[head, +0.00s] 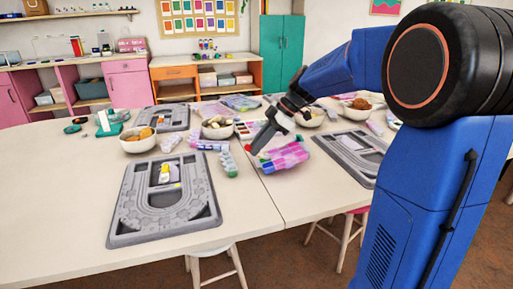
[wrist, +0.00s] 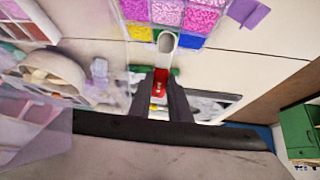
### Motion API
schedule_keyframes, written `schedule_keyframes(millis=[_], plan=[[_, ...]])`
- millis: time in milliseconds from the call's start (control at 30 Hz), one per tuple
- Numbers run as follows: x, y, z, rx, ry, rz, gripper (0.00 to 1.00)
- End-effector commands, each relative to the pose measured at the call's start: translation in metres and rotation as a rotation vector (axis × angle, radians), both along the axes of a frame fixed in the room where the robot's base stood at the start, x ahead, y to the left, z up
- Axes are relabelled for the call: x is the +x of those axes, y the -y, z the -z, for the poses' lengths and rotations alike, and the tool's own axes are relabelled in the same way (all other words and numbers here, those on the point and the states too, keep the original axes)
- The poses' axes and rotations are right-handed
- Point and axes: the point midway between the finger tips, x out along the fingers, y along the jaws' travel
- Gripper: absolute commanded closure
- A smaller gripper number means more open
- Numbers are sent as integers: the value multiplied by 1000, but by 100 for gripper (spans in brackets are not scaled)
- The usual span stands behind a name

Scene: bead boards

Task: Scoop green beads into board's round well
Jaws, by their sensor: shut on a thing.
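My gripper (head: 256,146) is over the table beside a clear bead box (head: 283,157) of pink and purple beads. In the wrist view my gripper (wrist: 160,88) is shut on the red handle of a scoop (wrist: 166,42). The scoop's pale rounded end overlaps the near edge of the bead box (wrist: 202,19); whether it touches is unclear. I cannot make out loose green beads or any load in the scoop. A grey bead board (head: 120,220) lies on the left table, with a yellow and white item in its middle. I cannot clearly pick out its round well.
Green tubes (head: 228,165) stand between the board and the bead box. Bowls (head: 138,144) of beads stand farther back. Another grey board (head: 345,160) lies at right, partly behind my arm. The table left of the near board is clear.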

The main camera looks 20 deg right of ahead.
Motion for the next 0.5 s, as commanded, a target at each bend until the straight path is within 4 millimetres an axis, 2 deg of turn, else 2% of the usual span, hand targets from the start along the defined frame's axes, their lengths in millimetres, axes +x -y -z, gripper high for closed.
schedule_keyframes(millis=[33, 167, 500], plan=[[-2, 0, 11, 0, -18, -1, 100], [-3, 0, 16, -1, -24, 0, 100], [-2, -3, 5, -1, -25, -2, 100]])
